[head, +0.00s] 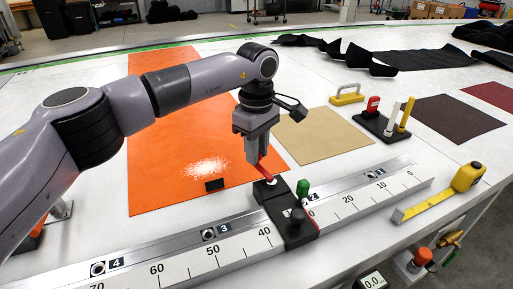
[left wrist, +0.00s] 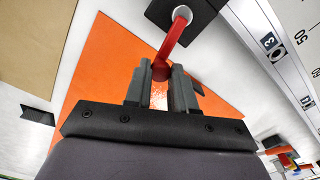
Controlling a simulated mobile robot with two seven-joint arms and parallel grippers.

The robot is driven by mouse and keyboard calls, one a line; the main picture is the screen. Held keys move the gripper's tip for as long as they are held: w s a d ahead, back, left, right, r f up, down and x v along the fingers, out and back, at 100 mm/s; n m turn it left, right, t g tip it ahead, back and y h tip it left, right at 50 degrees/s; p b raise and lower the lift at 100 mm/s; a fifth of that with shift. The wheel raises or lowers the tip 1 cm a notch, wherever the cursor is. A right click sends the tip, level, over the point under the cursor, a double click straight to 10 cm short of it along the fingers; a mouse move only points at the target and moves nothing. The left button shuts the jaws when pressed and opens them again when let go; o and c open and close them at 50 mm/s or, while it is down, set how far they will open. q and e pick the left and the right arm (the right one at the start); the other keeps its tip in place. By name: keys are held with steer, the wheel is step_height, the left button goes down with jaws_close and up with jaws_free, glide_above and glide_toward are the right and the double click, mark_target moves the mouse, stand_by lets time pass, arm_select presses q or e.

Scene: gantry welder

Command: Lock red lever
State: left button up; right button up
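The red lever (head: 264,168) rises at a tilt from a white pivot on the black clamp block (head: 270,190), which sits across the silver ruler rail (head: 236,245). In the left wrist view the red lever (left wrist: 174,42) runs from its white pivot to a rounded end between my fingers. My left gripper (head: 260,154) is above the block, at the lever's upper end. In the left wrist view its fingers (left wrist: 160,78) close around that end, with no clear gap at the tips. My right gripper is in neither view.
A green knob (head: 303,188) and a black knob (head: 297,215) stand close to the lever. A yellow tape measure (head: 467,177) lies right of the rail. A black stand (head: 382,128) with coloured handles is behind. An orange sheet (head: 165,150) lies flat on the table.

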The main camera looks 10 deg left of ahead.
arm_select(q)
steer(key=o, duration=0.4)
steer(key=shift+o, duration=0.2)
steer(key=shift+r+b, duration=0.4)
steer(key=shift+r, duration=3.25)
